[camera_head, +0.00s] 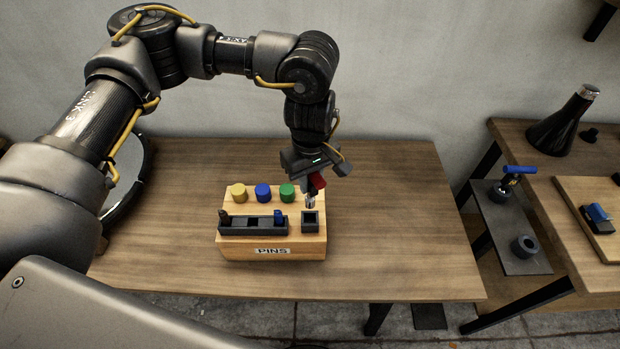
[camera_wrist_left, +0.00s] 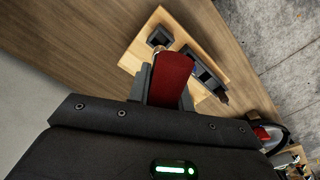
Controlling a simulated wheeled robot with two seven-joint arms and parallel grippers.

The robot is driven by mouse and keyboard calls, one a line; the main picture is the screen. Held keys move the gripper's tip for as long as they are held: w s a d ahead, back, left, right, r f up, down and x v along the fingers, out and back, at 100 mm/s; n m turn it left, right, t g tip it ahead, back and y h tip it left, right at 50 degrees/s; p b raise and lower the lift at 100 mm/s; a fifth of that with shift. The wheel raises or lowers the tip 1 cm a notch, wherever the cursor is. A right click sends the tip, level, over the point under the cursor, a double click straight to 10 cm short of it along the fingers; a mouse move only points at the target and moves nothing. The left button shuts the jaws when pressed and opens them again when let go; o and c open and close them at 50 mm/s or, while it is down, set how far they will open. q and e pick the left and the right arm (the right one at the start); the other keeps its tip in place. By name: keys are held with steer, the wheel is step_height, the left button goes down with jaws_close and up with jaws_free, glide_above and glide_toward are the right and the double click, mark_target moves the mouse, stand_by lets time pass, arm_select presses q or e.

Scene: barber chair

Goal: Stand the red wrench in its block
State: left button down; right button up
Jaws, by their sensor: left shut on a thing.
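My left gripper (camera_head: 311,179) is shut on the red wrench (camera_head: 318,181) and holds it above the right part of the wooden block (camera_head: 268,243) marked "PINS". In the left wrist view the wrench's red handle (camera_wrist_left: 172,78) sits between the fingers of my left gripper (camera_wrist_left: 164,92). Its metal end points down in the head view, just behind and above the dark square socket (camera_head: 311,222). The socket also shows in the left wrist view (camera_wrist_left: 159,37), beside the wrench, and looks empty. The wrench appears apart from the socket. My right gripper is not in view.
Yellow (camera_head: 239,193), blue (camera_head: 263,193) and green (camera_head: 287,193) knobs stand along the block's back. A dark rack (camera_head: 238,227) in front holds a brown and a blue piece. The wooden table (camera_head: 400,240) is clear right of the block. A round mirror (camera_head: 128,180) stands left.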

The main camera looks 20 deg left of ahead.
mark_target(310, 204)
arm_select(q)
step_height(310, 204, down, 2)
steer(key=shift+f+b, duration=0.1)
steer(key=shift+b, duration=0.7)
steer(key=shift+f+b, duration=1.65)
steer(key=shift+f, duration=0.05)
steer(key=shift+r, duration=0.1)
steer(key=shift+f+b, duration=1.85)
steer(key=shift+b, duration=0.1)
steer(key=c, duration=1.2)
jaws_free()
steer(key=shift+o, duration=0.2)
